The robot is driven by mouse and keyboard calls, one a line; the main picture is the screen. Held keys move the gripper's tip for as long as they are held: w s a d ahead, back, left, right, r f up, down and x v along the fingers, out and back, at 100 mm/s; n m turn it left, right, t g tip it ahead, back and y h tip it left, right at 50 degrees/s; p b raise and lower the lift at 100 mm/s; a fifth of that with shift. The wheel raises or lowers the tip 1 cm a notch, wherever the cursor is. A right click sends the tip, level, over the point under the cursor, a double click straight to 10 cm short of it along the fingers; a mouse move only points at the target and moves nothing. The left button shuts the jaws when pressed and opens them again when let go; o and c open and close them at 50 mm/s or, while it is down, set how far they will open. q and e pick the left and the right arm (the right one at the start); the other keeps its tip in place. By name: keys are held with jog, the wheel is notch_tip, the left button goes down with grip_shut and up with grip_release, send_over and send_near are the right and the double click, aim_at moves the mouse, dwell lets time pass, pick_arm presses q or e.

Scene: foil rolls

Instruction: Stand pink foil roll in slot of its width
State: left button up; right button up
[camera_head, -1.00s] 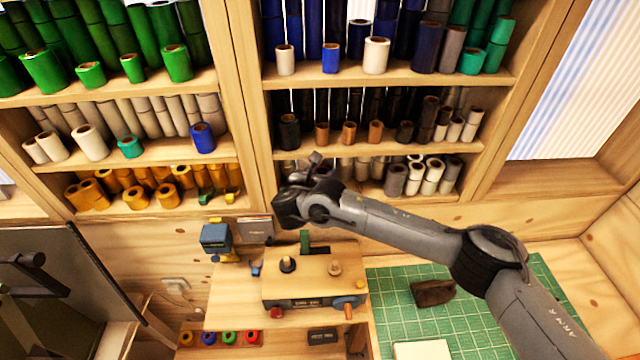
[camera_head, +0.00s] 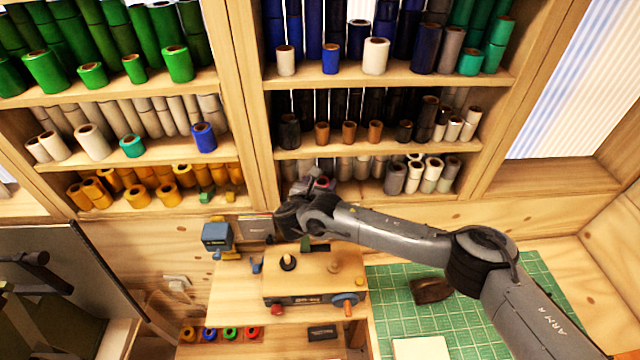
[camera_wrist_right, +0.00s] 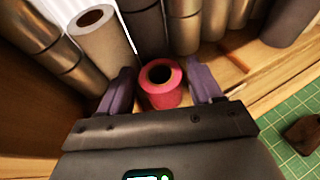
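The pink foil roll (camera_wrist_right: 160,85) shows between my right gripper's two purple fingers in the right wrist view, its dark hollow end facing the camera. My right gripper (camera_wrist_right: 162,88) is open around the roll, with a gap on each side. In the head view, my right gripper (camera_head: 318,180) is at the lower right shelf (camera_head: 370,190), and a small bit of pink shows there. The hand mostly hides the roll. I cannot make out a slot of its width. My left gripper is not in view.
Silver rolls (camera_wrist_right: 183,25) stand behind the pink roll, and a pale roll (camera_wrist_right: 100,40) is left of it. A bench with a wooden device (camera_head: 315,275) lies below my arm. A green mat (camera_head: 385,310) with a brown block (camera_head: 431,291) lies to the right.

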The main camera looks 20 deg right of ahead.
jog(key=shift+o, duration=0.4)
jog(key=shift+r, duration=0.25)
jog(key=shift+s+a, duration=0.25)
jog(key=b+v, duration=0.1)
jog(key=v, duration=1)
jog(key=s+a+f+m+g+y, duration=0.2)
jog(key=s+a+f+m+y, duration=0.25)
jog(key=s+f, duration=0.3)
jog(key=s+a+f+m+g+y, duration=0.2)
jog(key=s+a+f+m+y, duration=0.1)
jog(key=s+f+m, duration=0.4)
jog(key=s+d+f+m+g, duration=0.1)
jog(key=s+d+f+m, duration=0.1)
jog(key=s+d+m, duration=0.5)
jog(key=s+d+f+m+g+y, duration=0.1)
jog(key=s+d+f+m+g, duration=0.1)
jog(key=s+d+m, duration=0.6)
jog(key=s, duration=0.6)
jog(key=shift+s+d+f, duration=0.2)
jog(key=shift+s+d, duration=0.1)
